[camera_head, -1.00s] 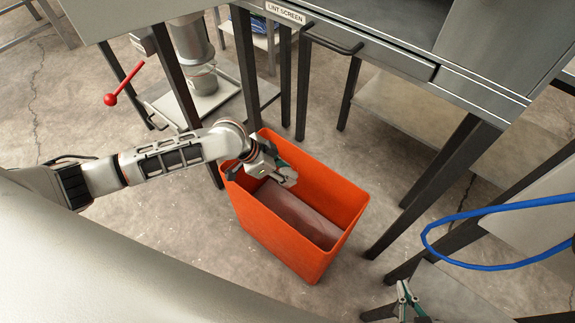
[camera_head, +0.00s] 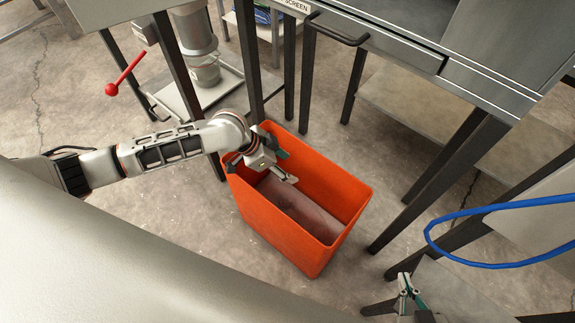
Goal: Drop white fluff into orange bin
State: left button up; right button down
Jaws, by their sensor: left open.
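The orange bin (camera_head: 292,239) stands upright on the floor in the middle of the head view, its top open. A greyish-pink surface (camera_head: 295,210) shows inside it; I cannot tell whether this is the bin's floor or something lying there. My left gripper (camera_head: 288,166) is at the bin's far left rim, over the opening, with its fingers spread and nothing visible between them. I see no white fluff clearly. My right gripper (camera_head: 409,290) is at the bottom right, away from the bin, small and partly cut off, so its jaw state is unclear.
A metal cabinet with a drawer handle (camera_head: 338,33) stands behind the bin, its dark legs close to the bin's right and back. A blue hose (camera_head: 500,208) loops at the right. A red-knobbed lever (camera_head: 112,89) is at the upper left. Bare floor lies left of the bin.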

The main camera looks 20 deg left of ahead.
pick_arm(q)
jog(key=v, duration=1.1)
jog(key=shift+s+r, duration=0.1)
jog(key=shift+r, duration=0.05)
